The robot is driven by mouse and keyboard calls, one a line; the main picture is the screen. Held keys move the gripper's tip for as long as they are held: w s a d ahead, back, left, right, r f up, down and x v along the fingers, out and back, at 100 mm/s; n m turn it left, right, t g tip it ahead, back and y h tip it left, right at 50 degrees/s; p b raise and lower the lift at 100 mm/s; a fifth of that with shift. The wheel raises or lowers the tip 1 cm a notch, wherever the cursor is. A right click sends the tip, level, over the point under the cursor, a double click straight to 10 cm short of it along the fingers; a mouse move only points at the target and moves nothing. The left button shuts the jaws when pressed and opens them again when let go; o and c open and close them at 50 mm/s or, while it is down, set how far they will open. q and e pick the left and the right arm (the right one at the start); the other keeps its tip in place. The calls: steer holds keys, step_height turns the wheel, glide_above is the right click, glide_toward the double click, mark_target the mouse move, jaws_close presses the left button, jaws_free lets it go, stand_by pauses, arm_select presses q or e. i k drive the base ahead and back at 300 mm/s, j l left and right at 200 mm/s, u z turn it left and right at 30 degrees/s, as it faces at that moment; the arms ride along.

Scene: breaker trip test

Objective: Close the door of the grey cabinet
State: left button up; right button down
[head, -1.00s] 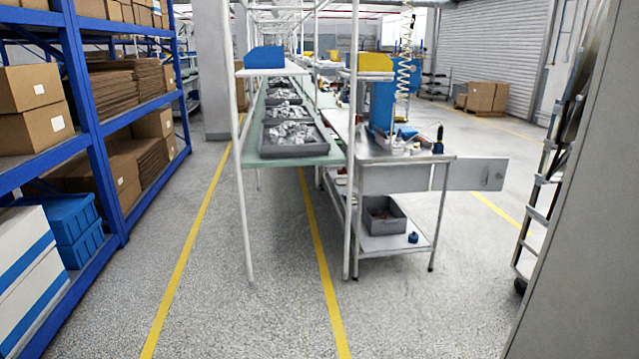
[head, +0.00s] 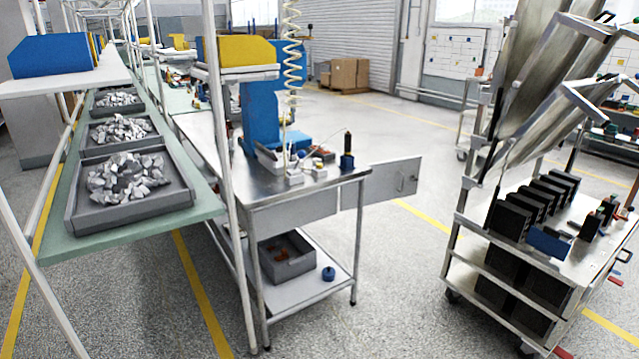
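A flat grey door panel (head: 381,183) with a small handle stands swung out to the right from the front corner of a metal workbench (head: 340,178). A shallow grey box front (head: 295,217) sits just under the bench top, beside the panel. I cannot tell for sure whether this is the grey cabinet of the task; no other open cabinet door shows. Neither of my grippers is in view.
A steel cart (head: 525,262) with several black modules stands at the right. A conveyor with grey trays (head: 130,210) of metal pieces runs along the left. Grey floor (head: 400,285) is free between bench and cart. A grey bin (head: 285,258) sits on the bench's lower shelf.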

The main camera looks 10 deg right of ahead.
mark_target(389, 181)
steer(key=i+l+z, duration=0.15)
steer(key=i+z, duration=0.15)
steer(key=i, duration=0.3)
steer(key=i+z, duration=0.3)
steer(key=i, duration=0.35)
steer(key=i+l+u, duration=0.1)
steer(key=i, duration=0.4)
steer(key=i+l+u, duration=0.1)
steer(key=i, duration=0.35)
steer(key=i+l, duration=0.2)
steer(key=i, duration=0.3)
steer(key=i+l+u, duration=0.15)
steer(key=i, duration=0.3)
